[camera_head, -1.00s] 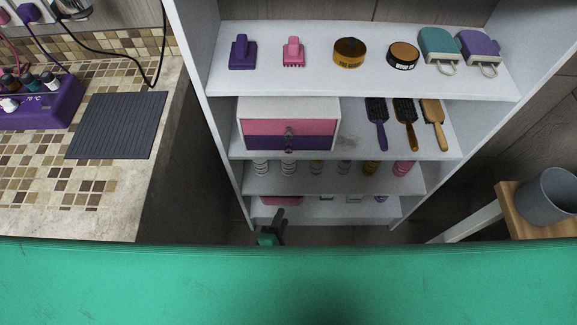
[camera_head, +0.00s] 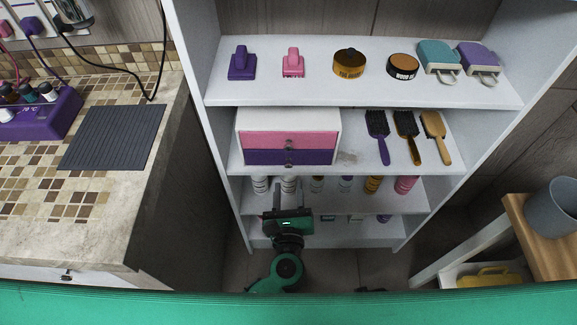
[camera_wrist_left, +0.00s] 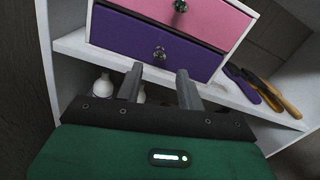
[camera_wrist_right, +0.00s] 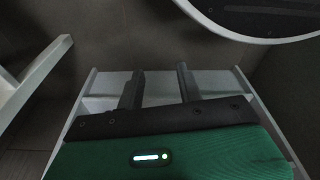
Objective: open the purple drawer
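The purple drawer (camera_head: 262,157) is the lower drawer of a small white cabinet on the middle shelf. Its front looks closed, flush under the pink drawer (camera_head: 262,140). The purple drawer (camera_wrist_left: 120,35) fills the upper middle of the left wrist view, with a round metallic knob (camera_wrist_left: 160,53) on its front. My left gripper (camera_head: 287,191) is in front of and below the cabinet. In its wrist view the left gripper (camera_wrist_left: 160,70) is open and empty, fingertips just below the knob, apparently short of it. My right gripper (camera_wrist_right: 160,70) is open and empty, low before a white shelf unit.
Hairbrushes (camera_head: 405,135) lie right of the cabinet. Bottles (camera_head: 372,184) stand on the shelf below. A tiled counter (camera_head: 110,205) is at the left, a wooden stand with a grey pot (camera_head: 553,208) at the right.

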